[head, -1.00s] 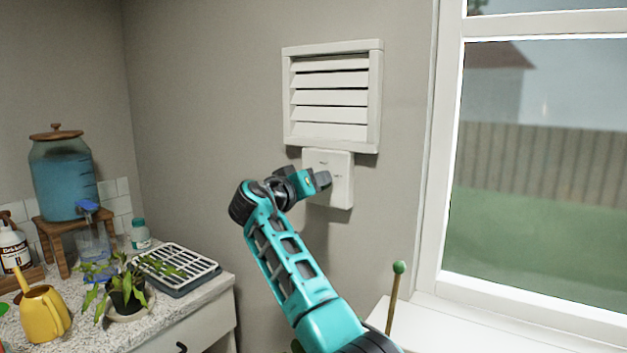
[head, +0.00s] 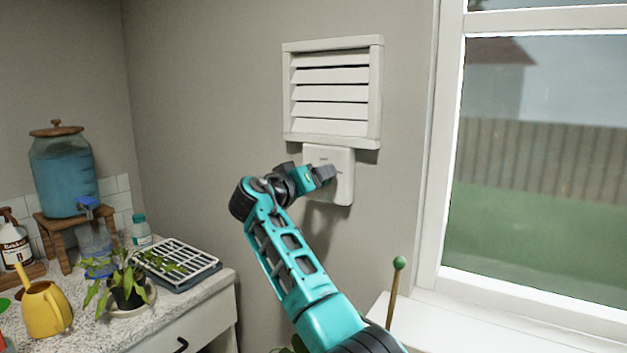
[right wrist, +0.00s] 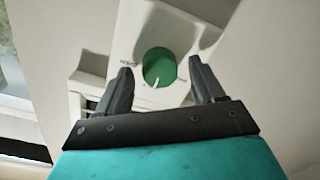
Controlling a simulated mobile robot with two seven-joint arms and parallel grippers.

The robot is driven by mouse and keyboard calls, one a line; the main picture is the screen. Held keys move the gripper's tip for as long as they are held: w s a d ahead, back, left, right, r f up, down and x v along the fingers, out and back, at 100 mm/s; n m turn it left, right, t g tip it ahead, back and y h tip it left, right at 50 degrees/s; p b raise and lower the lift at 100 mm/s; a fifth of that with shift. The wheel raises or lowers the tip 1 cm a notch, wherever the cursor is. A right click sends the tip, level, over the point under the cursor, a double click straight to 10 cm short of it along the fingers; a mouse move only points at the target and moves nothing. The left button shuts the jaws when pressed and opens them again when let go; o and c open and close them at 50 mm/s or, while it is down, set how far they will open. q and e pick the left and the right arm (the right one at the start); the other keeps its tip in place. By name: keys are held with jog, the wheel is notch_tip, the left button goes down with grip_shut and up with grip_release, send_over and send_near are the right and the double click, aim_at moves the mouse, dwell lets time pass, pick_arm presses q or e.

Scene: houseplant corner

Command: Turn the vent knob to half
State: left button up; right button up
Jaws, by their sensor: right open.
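The vent knob (right wrist: 160,68) is a round green dial with a pale pointer mark, seen between my right gripper's fingers in the right wrist view. It sits on a white control plate (head: 343,190) on the wall, below the white louvred vent (head: 331,92). My right gripper (head: 326,174) is in front of the plate and hides the knob in the head view. Its two dark fingers (right wrist: 160,85) are open, one on each side of the knob. I cannot tell whether they touch it. The vent slats stand partly open, with dark gaps. My left gripper is not in view.
A window (head: 540,160) with a white sill is at the right, and a green-tipped stick (head: 399,264) stands near it. At the left, a counter holds a water dispenser (head: 65,170), a yellow watering can (head: 45,309), a potted plant (head: 125,285) and a drying rack (head: 178,262).

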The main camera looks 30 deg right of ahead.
jog(key=shift+a, duration=0.1)
jog(key=b+v, duration=0.2)
jog(key=v, duration=1)
jog(key=shift+s+a, duration=0.25)
jog(key=shift+a, duration=0.05)
jog(key=shift+r, duration=0.1)
